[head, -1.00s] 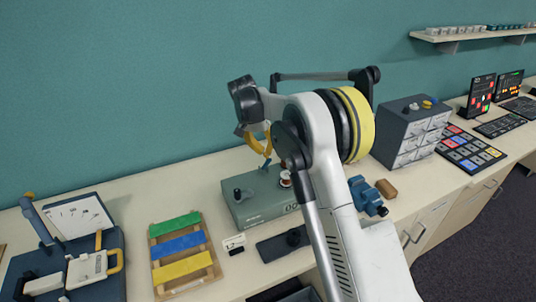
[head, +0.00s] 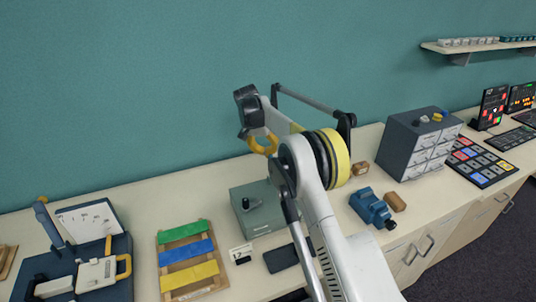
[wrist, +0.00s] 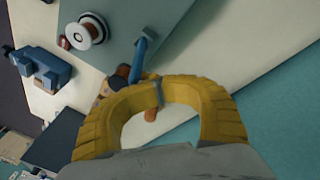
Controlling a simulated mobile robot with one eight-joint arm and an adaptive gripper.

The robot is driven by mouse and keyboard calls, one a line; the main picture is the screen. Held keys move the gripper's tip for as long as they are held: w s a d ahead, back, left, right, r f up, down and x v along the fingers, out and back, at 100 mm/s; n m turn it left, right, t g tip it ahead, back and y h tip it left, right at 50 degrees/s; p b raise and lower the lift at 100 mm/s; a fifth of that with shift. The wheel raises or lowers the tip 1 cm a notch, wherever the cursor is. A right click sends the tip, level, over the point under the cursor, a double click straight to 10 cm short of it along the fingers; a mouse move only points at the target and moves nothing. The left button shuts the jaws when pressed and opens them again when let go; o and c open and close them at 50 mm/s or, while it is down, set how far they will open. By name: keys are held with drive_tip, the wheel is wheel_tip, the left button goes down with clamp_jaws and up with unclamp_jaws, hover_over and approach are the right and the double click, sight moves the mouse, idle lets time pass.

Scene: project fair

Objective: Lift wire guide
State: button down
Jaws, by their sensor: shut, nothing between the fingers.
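A slim blue piece with a rounded top, which looks like the wire guide (wrist: 142,48), shows in the wrist view just beyond my fingers, against the grey-green box (wrist: 180,22). Its lower end is partly hidden by the fingers. My gripper (wrist: 158,92) has yellow fingers that meet at the tips with nothing between them. I cannot tell whether they touch the blue piece. In the head view my gripper (head: 263,146) hangs above the back of the box (head: 262,212); the blue piece is not clear there.
A striped rack (head: 187,262) stands left. My arm hides part of the bench.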

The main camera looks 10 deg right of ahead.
drive_tip(key=shift+a+f, duration=0.2)
idle(0.4)
drive_tip(key=c, duration=1.6)
unclamp_jaws()
drive_tip(key=shift+a, duration=0.2)
drive_tip(key=shift+d, duration=0.1)
drive_tip(key=shift+d+r, duration=0.1)
drive_tip(key=v, duration=1.2)
